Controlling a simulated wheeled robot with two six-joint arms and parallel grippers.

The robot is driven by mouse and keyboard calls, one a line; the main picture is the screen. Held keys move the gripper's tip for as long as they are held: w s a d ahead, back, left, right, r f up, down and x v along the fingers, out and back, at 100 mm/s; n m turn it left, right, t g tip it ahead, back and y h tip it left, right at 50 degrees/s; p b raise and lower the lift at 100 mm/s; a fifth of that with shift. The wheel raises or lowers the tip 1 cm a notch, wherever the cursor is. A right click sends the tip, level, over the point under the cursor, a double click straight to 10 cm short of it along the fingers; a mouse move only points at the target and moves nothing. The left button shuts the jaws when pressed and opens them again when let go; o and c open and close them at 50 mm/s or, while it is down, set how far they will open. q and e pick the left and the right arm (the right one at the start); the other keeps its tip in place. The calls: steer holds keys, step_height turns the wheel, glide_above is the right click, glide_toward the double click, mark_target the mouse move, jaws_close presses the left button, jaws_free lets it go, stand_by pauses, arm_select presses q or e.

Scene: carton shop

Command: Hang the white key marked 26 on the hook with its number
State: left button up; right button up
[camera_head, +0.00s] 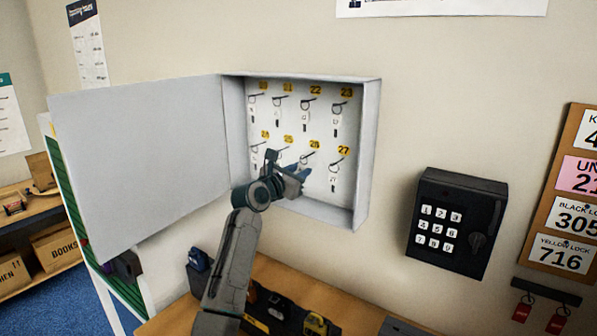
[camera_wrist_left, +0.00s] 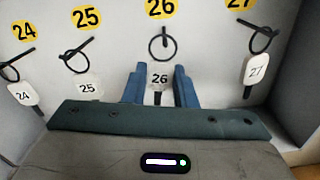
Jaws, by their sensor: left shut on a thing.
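The open grey key cabinet (camera_head: 367,150) hangs on the wall, with two rows of numbered hooks. My left gripper (camera_head: 300,174) reaches into its lower row. In the left wrist view its blue fingers (camera_wrist_left: 160,88) are shut on the white key marked 26 (camera_wrist_left: 159,79). The key's ring (camera_wrist_left: 158,48) stands upright above the fingers, just below the yellow 26 label (camera_wrist_left: 161,8). The ring overlaps the dark hook (camera_wrist_left: 163,31) under that label. I cannot tell whether the ring is around the hook or in front of it. My right gripper is out of view.
White keys 25 (camera_wrist_left: 88,88) and 24 (camera_wrist_left: 23,96) hang to the left, key 27 (camera_wrist_left: 257,70) to the right, close to the fingers. The cabinet door (camera_head: 140,160) stands open at left. A black keypad box (camera_head: 455,225) is on the wall at right.

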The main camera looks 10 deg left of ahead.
arm_select(q)
steer(key=o, duration=0.8)
steer(key=shift+o, duration=0.2)
